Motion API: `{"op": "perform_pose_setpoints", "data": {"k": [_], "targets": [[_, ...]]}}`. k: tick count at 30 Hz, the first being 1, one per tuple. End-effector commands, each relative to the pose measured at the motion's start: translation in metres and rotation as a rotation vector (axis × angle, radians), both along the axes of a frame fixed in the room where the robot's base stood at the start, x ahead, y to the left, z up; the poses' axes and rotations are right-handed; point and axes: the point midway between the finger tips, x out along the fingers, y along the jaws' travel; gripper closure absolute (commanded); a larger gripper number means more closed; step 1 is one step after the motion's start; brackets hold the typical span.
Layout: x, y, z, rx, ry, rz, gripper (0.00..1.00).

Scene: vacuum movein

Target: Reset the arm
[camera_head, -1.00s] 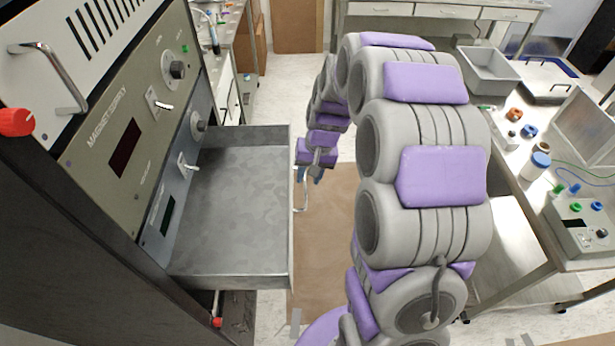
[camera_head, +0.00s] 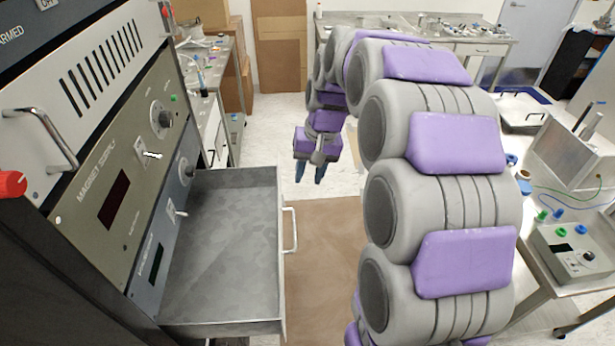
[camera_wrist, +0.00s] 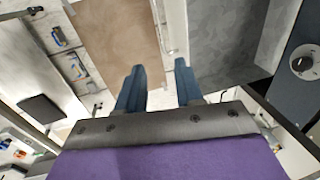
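My gripper (camera_head: 310,172) hangs at the end of my purple and grey arm, above the floor behind the open drawer. Its two blue fingers point down and stand apart with nothing between them. They also show in the wrist view (camera_wrist: 160,86), open and empty. The open grey drawer (camera_head: 225,255) sticks out from the cabinet on the left in the head view and is empty. Its handle (camera_head: 290,229) is clear of the gripper. The drawer also shows in the wrist view (camera_wrist: 222,40).
The magnet supply panel (camera_head: 105,180) with knobs and switches stands at the left. A bench with a control box (camera_head: 565,250) and cables is at the right. A brown mat (camera_head: 322,240) lies on the floor between. Open floor lies behind the mat.

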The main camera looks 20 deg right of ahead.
Motion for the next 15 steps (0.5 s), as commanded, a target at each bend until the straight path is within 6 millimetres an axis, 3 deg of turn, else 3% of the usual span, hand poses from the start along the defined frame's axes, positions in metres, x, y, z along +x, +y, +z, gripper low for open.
{"op": "perform_pose_setpoints", "data": {"k": [8, 11, 15], "targets": [[-0.004, 0.003, -0.001, -0.002, 0.001, 0.006, 0.64], [-0.019, 0.014, -0.001, -0.009, 0.011, 0.031, 0.64], [-0.062, 0.042, -0.007, -0.031, 0.039, 0.096, 0.64]]}}
